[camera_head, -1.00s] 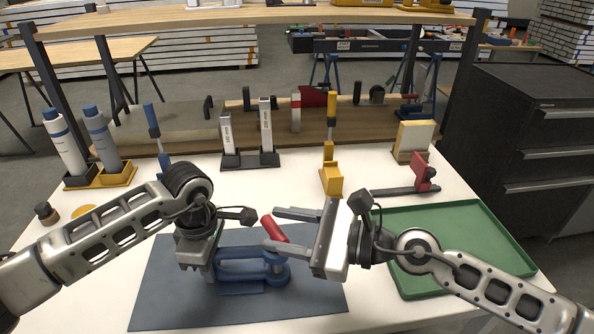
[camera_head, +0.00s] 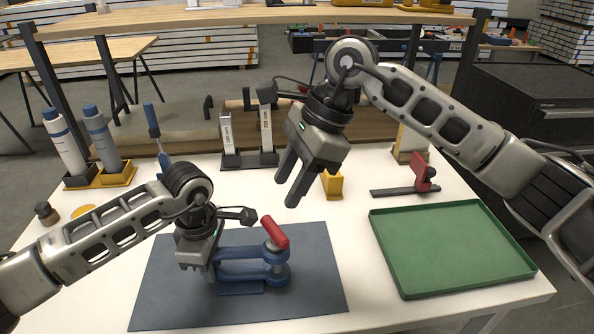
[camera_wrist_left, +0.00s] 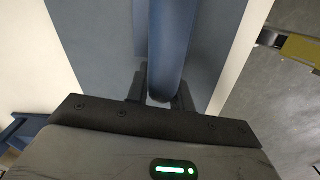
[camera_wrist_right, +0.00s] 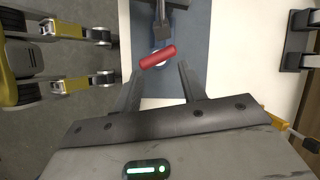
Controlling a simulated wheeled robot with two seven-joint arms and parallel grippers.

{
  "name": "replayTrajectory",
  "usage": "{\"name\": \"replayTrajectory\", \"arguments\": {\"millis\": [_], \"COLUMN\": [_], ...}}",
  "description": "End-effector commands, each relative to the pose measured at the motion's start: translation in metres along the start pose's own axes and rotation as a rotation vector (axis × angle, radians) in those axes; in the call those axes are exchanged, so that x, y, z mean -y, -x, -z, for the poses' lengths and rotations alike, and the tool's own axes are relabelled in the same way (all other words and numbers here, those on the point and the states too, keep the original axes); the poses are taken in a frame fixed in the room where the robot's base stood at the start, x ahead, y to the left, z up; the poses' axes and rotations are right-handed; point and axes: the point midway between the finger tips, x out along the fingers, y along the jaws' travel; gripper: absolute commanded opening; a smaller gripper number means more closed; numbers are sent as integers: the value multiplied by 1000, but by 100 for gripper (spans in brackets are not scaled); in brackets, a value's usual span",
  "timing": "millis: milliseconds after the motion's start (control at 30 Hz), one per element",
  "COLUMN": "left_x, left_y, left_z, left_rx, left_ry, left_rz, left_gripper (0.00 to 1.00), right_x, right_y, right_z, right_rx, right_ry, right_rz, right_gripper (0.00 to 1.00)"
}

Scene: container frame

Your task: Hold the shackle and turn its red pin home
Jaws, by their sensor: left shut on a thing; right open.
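The blue shackle (camera_head: 240,268) lies over the dark mat (camera_head: 180,300), with its two arms and eyes toward the right. Its red pin (camera_head: 274,232) has a red bar handle on top of the eyes and leans up and to the left. My left gripper (camera_head: 212,268) is shut on the closed left end of the shackle; the left wrist view shows the blue bow (camera_wrist_left: 167,50) between its fingers. My right gripper (camera_head: 288,185) is open and empty, raised above and behind the pin, fingers pointing down. In the right wrist view the red handle (camera_wrist_right: 158,57) appears beyond its open fingers.
An empty green tray (camera_head: 450,245) stands at the right. Bottles in a yellow holder (camera_head: 100,178) stand at the back left.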

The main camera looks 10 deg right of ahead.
Motion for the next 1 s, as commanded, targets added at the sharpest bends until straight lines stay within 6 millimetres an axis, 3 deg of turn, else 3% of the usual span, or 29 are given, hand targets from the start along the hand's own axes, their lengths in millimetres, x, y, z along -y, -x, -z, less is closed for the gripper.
{"name": "replayTrajectory", "arguments": {"millis": [200, 467, 500, 633, 833, 1000], "left_x": [0, 0, 0, 0, 0, 0], "left_y": [1, 1, 1, 1, 1, 1], "left_z": [0, 0, 0, 0, 0, 0], "left_rx": [-1, -1, -1, -1, -1, -1], "left_ry": [-1, -1, -1, -1, -1, -1], "left_rz": [-1, -1, -1, -1, -1, 0], "left_gripper": [0, 0, 0, 0, 0, 0], "right_x": [1, 1, 0, -1, -7, -8], "right_y": [13, 13, 13, 6, -24, -28], "right_z": [4, 4, 4, -1, -39, -78], "right_rx": [-79, -84, -83, -31, 304, 703], "right_ry": [-19, -20, -20, -3, 70, 66], "right_rz": [-18, -20, -20, -19, 29, 169], "right_gripper": [41, 41, 30, 29, 29, 29]}}
